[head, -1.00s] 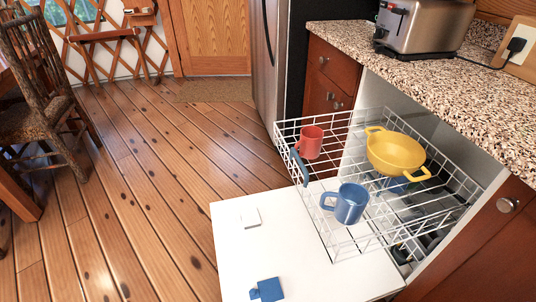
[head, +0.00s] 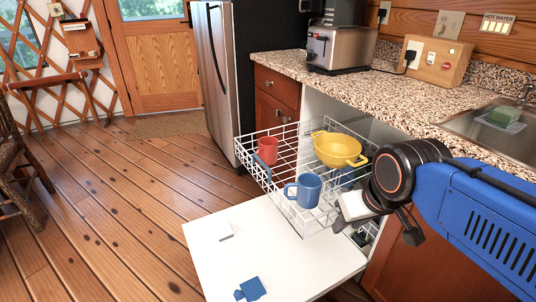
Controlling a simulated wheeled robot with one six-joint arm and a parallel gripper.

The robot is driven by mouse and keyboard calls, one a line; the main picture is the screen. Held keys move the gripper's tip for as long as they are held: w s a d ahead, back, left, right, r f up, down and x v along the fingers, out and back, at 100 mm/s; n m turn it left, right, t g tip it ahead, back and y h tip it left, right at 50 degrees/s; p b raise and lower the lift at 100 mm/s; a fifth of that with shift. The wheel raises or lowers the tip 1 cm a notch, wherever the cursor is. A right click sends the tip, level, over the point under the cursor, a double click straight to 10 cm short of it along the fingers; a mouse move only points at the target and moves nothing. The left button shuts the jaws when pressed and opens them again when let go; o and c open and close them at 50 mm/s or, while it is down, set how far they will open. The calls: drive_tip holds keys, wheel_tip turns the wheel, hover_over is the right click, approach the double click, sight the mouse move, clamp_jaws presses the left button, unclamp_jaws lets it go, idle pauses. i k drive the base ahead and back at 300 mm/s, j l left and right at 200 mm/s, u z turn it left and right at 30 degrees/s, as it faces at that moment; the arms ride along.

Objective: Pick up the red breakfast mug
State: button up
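The red mug (head: 268,149) stands in the far left part of the white wire dishwasher rack (head: 250,173), behind a blue handle piece on the rack's front edge. The blue mug (head: 306,190) stands nearer, with its handle to the left. A yellow two-handled colander or pot (head: 338,149) sits to the right of the red mug. My blue and black arm reaches in from the right. Its end, with my gripper (head: 352,208), is beside the rack's near right side, right of the blue mug and apart from the red mug. The fingers are too small and partly hidden to judge.
The dishwasher door (head: 270,262) lies open below the rack, with a blue piece (head: 251,289) and a small white piece on it. The speckled counter (head: 385,92) above holds a toaster (head: 340,48).

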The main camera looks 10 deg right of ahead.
sight(267, 150)
drive_tip(key=j+z, duration=0.1)
drive_tip(key=j, duration=0.5)
drive_tip(key=j+z, duration=0.15)
drive_tip(key=j, duration=0.45)
drive_tip(key=k+j+z, duration=0.1)
drive_tip(key=j, duration=0.45)
drive_tip(key=j+z, duration=0.15)
drive_tip(key=j, duration=0.45)
drive_tip(key=k+j+z, duration=0.1)
drive_tip(key=j, duration=0.45)
drive_tip(key=i+j+z, duration=0.15)
drive_tip(key=j+z, duration=0.15)
drive_tip(key=j, duration=0.6)
drive_tip(key=i+j+z, duration=0.1)
drive_tip(key=j+z, duration=0.2)
drive_tip(key=j, duration=0.65)
drive_tip(key=i+j+z, duration=0.15)
drive_tip(key=i+j, duration=0.15)
drive_tip(key=i, duration=0.15)
